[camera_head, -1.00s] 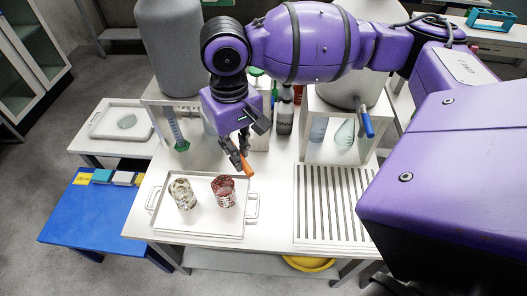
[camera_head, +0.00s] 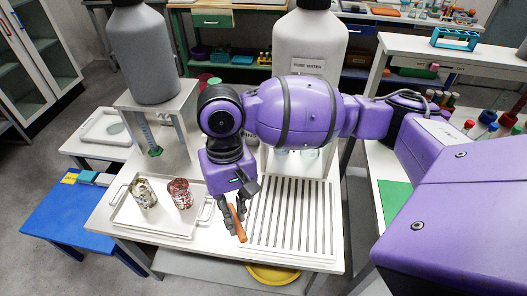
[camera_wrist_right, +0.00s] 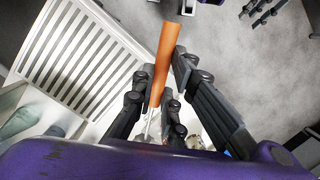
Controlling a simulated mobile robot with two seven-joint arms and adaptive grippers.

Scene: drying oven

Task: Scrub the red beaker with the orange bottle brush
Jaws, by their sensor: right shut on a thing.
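The red beaker (camera_head: 180,193) stands upright on the right part of the white tray (camera_head: 165,227). Its surface looks mottled red and white. My right gripper (camera_head: 237,215) is shut on the orange handle of the bottle brush (camera_head: 239,224), to the right of the tray by the left edge of the slatted rack. In the right wrist view, the orange handle (camera_wrist_right: 163,65) sits between the fingers (camera_wrist_right: 160,85), and a thin metal stem shows at its lower end. The bristles cannot be made out. My left gripper is not seen in the head view.
A mottled pale beaker (camera_head: 143,193) stands left of the red one. A white slatted rack (camera_head: 290,215) lies right of the tray. A green-based cylinder (camera_head: 152,140), a grey bottle (camera_head: 145,55) on a stand and a white water bottle (camera_head: 305,45) stand behind. A yellow bowl (camera_head: 272,274) is below the table.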

